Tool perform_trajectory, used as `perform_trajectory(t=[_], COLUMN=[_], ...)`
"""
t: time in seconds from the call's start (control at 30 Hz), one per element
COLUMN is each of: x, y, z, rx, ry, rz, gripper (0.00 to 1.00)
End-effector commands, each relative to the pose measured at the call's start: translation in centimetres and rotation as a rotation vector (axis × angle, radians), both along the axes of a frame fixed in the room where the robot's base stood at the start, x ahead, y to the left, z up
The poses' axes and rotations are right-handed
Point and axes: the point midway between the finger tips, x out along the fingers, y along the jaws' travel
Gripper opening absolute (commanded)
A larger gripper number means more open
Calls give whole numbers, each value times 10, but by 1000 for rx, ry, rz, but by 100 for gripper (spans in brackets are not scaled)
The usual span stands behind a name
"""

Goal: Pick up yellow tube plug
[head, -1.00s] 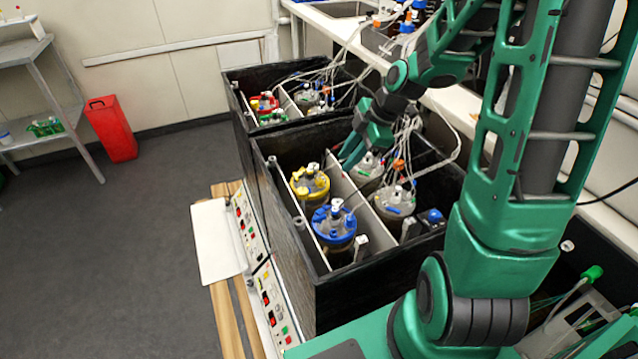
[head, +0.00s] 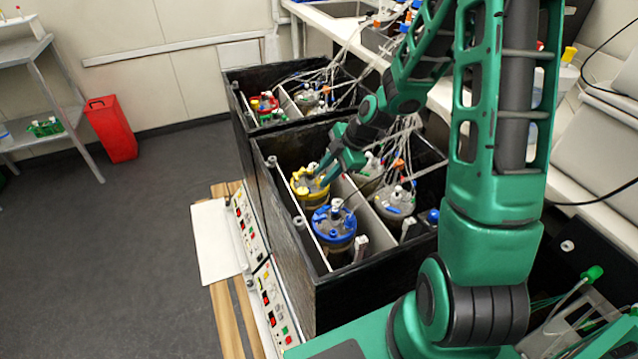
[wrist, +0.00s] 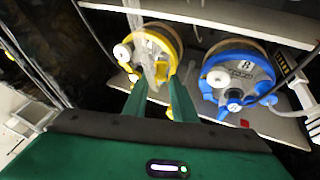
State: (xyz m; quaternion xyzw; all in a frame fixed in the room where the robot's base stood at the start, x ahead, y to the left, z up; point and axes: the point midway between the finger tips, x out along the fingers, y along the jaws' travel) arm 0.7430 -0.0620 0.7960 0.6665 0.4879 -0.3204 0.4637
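The yellow-lidded vessel (head: 308,190) stands in the near black box, left of centre, with a white cap on top. It also shows in the wrist view (wrist: 172,42), just beyond my fingertips. I cannot tell which is the tube plug. My gripper (wrist: 155,88) is open, fingers apart, pointing at the lid's edge. In the head view my gripper (head: 323,174) is over the right side of the yellow lid, partly hiding it.
A blue-lidded vessel (head: 334,223) stands close beside the yellow one; it is right of my fingers in the wrist view (wrist: 238,78). A white divider (head: 362,213) and clear-lidded vessels (head: 395,202) with tubes lie to the right. The black box walls (head: 292,235) surround them.

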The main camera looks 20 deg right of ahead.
Motion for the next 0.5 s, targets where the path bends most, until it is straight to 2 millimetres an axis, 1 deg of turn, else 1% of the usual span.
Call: perform_trajectory(t=[0.03,0.1,0.2,0.47,0.5], x=[2,4,6,7,7], y=[3,5,7,8,8], z=[-7,-13,-18,-20,-19], rx=[1,1,0,-1,-1], ry=[2,2,0,-1,-1], rz=[1,1,0,-1,-1], gripper=[24,24,24,24,17])
